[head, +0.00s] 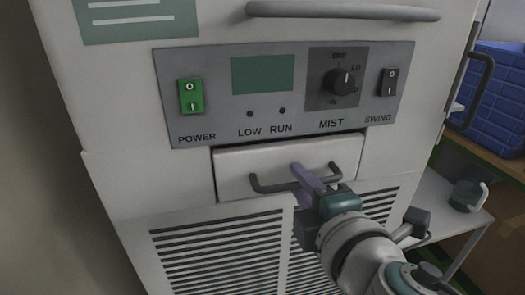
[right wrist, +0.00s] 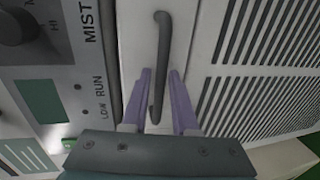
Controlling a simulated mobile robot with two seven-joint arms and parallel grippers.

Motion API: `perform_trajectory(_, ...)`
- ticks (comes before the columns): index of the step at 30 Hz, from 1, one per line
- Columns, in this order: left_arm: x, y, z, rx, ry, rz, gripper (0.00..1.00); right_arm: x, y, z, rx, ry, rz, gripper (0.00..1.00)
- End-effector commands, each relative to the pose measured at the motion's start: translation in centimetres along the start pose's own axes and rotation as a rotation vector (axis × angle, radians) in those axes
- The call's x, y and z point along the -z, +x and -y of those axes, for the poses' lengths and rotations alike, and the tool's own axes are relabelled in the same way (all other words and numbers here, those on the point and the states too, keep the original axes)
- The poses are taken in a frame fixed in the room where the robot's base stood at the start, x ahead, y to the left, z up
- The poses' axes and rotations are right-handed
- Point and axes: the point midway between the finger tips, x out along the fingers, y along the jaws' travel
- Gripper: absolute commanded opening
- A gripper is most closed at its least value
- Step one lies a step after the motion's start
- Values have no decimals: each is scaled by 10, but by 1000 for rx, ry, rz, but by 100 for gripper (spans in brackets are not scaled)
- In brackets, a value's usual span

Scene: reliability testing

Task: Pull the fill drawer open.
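The fill drawer (head: 235,172) is a pale front panel below the control panel, flush or nearly flush with the cabinet, with a dark gap along its top edge. Its dark bar handle (head: 268,186) runs across the front. My right gripper (head: 300,172) is at the middle of the handle. In the right wrist view the handle (right wrist: 162,45) passes between the two purple fingers of the right gripper (right wrist: 160,74), with a gap visible on each side. The right gripper is open around the handle. My left gripper is not in view.
The control panel (head: 290,92) above carries a green power switch (head: 190,97), a mist knob (head: 339,82) and a swing switch (head: 390,82). A grey bar (head: 340,11) crosses higher up. Vent slats (head: 215,250) lie below. Blue bins (head: 495,95) and a shelf stand at right.

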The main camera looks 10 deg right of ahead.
Motion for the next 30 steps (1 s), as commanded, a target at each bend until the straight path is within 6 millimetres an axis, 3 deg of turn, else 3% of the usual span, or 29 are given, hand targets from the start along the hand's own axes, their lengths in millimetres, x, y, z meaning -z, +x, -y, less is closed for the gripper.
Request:
perform_trajectory(6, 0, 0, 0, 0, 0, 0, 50, 0, 0, 0, 0, 1, 0, 27)
perform_trajectory(14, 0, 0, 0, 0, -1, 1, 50, 0, 0, 0, 0, 1, 0, 0)
perform_trajectory(30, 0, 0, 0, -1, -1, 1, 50, 0, 0, 0, 0, 1, 0, 0)
